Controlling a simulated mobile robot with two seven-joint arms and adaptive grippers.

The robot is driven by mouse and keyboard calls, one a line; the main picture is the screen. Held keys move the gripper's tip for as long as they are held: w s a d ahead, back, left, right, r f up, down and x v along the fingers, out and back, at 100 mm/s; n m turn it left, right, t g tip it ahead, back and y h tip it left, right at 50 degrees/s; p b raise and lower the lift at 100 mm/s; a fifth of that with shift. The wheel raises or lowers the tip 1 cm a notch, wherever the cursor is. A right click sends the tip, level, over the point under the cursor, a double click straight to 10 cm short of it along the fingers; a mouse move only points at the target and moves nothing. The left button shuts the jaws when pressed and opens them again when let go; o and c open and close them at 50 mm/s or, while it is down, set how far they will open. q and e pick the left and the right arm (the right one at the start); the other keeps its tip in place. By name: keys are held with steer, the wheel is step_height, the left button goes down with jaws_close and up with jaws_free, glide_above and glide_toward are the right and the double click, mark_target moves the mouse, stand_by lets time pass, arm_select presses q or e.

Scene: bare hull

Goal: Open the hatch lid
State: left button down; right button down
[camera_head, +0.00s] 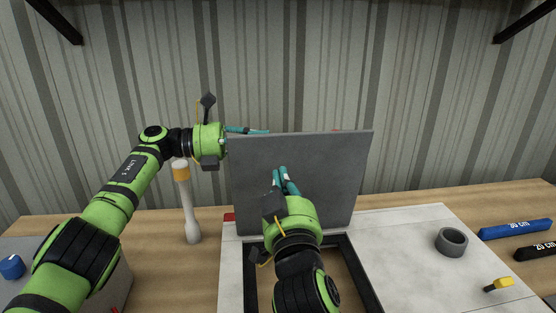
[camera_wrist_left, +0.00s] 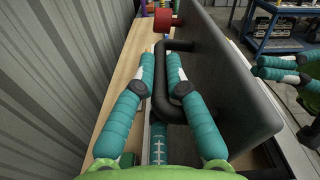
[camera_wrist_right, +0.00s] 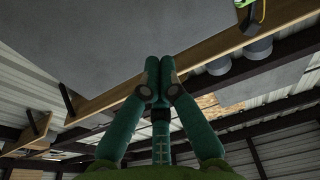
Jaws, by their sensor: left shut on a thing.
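The grey hatch lid (camera_head: 320,165) stands about upright at the back of the dark frame opening (camera_head: 372,290). Behind it, a black bar handle (camera_wrist_left: 178,103) shows on its far face in the left wrist view. My left gripper (camera_head: 262,131) reaches behind the lid's upper left; its fingers (camera_wrist_left: 160,62) are closed around the handle. My right gripper (camera_head: 281,172) is in front of the lid's near face. Its fingertips (camera_wrist_right: 158,62) are together and hold nothing visible. I cannot tell whether they touch the lid. The lid hides part of the left fingers in the head view.
A white and orange post-like tool (camera_head: 190,210) stands left of the frame. On the pale panel at right lie a grey ring (camera_head: 451,242) and a yellow piece (camera_head: 498,284). Blue (camera_head: 515,229) and black (camera_head: 535,252) bars lie farther right. A corrugated wall is behind.

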mark_target(276, 152)
arm_select(q)
steer(key=shift+r, duration=0.2)
arm_select(e)
steer(key=x, duration=0.6)
steer(key=shift+w, duration=0.1)
